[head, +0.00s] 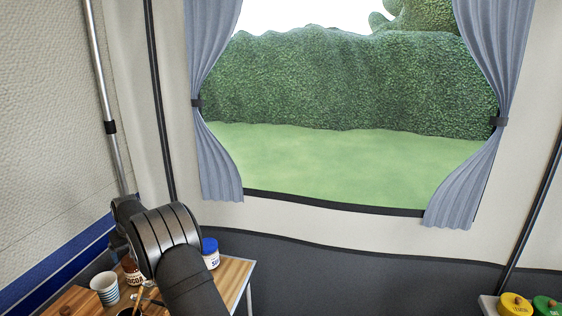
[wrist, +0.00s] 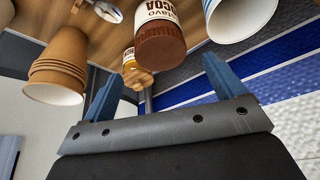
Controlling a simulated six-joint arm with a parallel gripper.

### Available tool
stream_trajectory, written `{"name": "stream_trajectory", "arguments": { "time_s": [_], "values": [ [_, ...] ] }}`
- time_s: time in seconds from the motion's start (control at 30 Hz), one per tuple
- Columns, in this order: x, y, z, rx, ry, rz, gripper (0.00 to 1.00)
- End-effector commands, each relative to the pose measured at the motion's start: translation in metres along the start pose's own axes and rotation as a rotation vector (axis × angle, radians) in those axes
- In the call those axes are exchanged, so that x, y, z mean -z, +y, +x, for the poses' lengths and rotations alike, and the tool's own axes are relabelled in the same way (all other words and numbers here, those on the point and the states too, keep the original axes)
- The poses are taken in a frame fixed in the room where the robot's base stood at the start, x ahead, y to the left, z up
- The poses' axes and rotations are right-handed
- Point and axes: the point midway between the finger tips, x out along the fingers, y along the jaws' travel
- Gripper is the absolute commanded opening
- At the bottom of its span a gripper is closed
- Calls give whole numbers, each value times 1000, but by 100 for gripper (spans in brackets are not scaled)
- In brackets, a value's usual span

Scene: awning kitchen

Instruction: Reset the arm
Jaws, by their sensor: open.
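My gripper shows in the wrist view (wrist: 162,85), with its two blue fingers spread wide apart and nothing between them. In that view it is close to a cocoa jar (wrist: 160,38) with a brown lid, which appears ahead of the fingers and apart from them. In the head view my dark arm reaches over the wooden table (head: 236,272) at the lower left, and the arm hides the gripper there.
The table holds a striped cup (head: 104,288), the cocoa jar (head: 133,272) and a blue-lidded jar (head: 210,253). In the wrist view, stacked brown cups (wrist: 62,65) are at left and a white cup (wrist: 240,18) at right. Yellow and green lidded jars (head: 514,304) stand far right.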

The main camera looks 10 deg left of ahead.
Motion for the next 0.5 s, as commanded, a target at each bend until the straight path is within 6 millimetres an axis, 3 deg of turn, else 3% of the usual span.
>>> {"name": "stream_trajectory", "arguments": {
  "time_s": [0.4, 0.47, 0.5],
  "values": [
    [-1, 0, 74, 0, -1, 0, 88],
    [-2, 0, 83, 0, -1, 0, 88],
    [3, 0, 73, 0, 5, -1, 88]
  ]
}}
